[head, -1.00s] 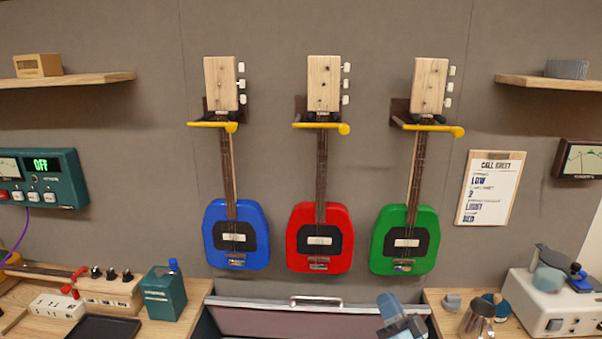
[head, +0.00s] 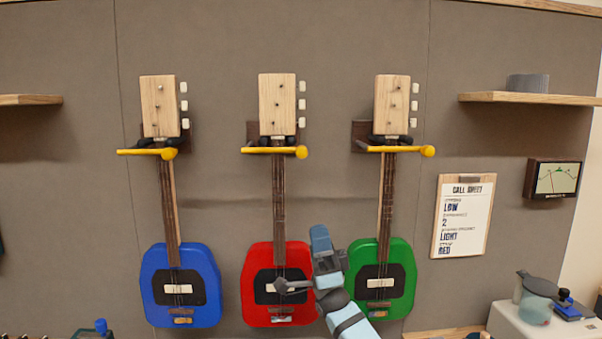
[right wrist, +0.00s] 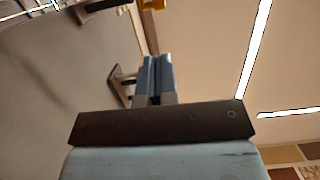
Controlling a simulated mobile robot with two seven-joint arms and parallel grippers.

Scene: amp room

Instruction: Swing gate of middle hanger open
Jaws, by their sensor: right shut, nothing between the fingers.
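The middle hanger (head: 253,132) is a dark wall block holding the red guitar (head: 252,290) by its neck. Its yellow gate (head: 270,150) lies across the front of the neck, with a rounded knob at the right end. My right gripper (head: 319,232) is shut and empty, in front of the wall between the red and green guitars, below the gate and apart from it. In the right wrist view its blue fingers (right wrist: 155,75) are together, and a yellow piece (right wrist: 152,5) shows at the top edge. My left gripper is not in view.
A blue guitar (head: 180,260) hangs on the left and a green guitar (head: 400,262) on the right, each with a yellow gate across its neck. My right forearm overlaps the edges of the red and green bodies. A call sheet (head: 463,215) and shelf (head: 530,98) are at the right.

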